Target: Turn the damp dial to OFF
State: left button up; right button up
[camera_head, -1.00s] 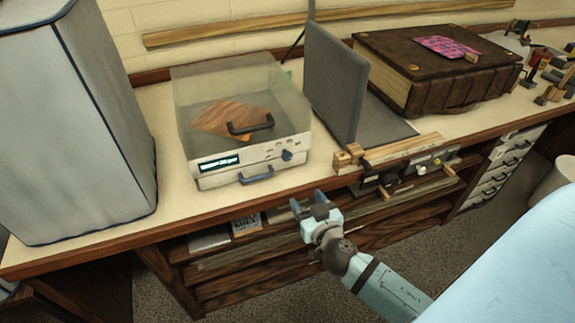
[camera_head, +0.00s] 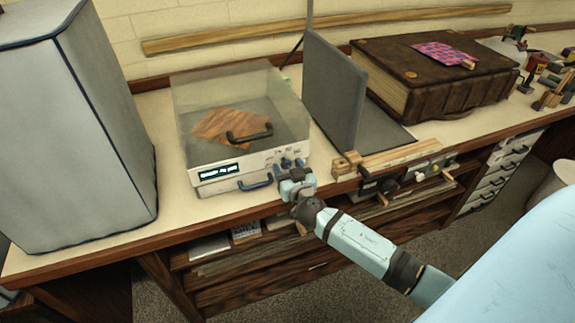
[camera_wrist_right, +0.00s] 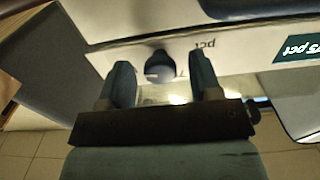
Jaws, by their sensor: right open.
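The damp dial (camera_wrist_right: 158,67) is a dark blue round knob on the white front panel of the clear-lidded box (camera_head: 225,172). In the right wrist view it sits between the two fingers of my right gripper (camera_wrist_right: 160,62), with a gap on either side. The right gripper is open. In the head view the right gripper (camera_head: 292,165) is at the right end of the box's front panel and largely hides the dial there. A lit display (camera_head: 219,171) is on the panel's left; part of it shows upside down in the wrist view, ending in "pct". My left gripper is out of view.
A blue drawer handle (camera_head: 256,182) is just left of the right gripper. A grey upright panel (camera_head: 335,90) and a wooden strip with knobs (camera_head: 400,158) stand to the right. A large grey cabinet (camera_head: 75,130) is on the left. A thick brown book (camera_head: 440,75) lies further right.

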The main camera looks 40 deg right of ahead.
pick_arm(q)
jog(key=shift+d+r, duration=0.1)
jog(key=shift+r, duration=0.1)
pick_arm(e)
jog(key=shift+w+d, duration=0.1)
jog(key=shift+w, duration=0.15)
jog(key=c, duration=0.9)
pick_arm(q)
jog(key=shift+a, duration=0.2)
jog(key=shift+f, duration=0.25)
pick_arm(e)
jog(key=shift+n, duration=0.3)
jog(key=shift+f+n+b, duration=0.1)
jog(key=shift+n+b, duration=0.4)
jog(key=shift+b, duration=0.1)
jog(key=n+b, duration=0.1)
jog(key=n, duration=0.2)
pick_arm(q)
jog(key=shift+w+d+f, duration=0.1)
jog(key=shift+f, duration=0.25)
pick_arm(e)
jog(key=shift+n, duration=1.9)
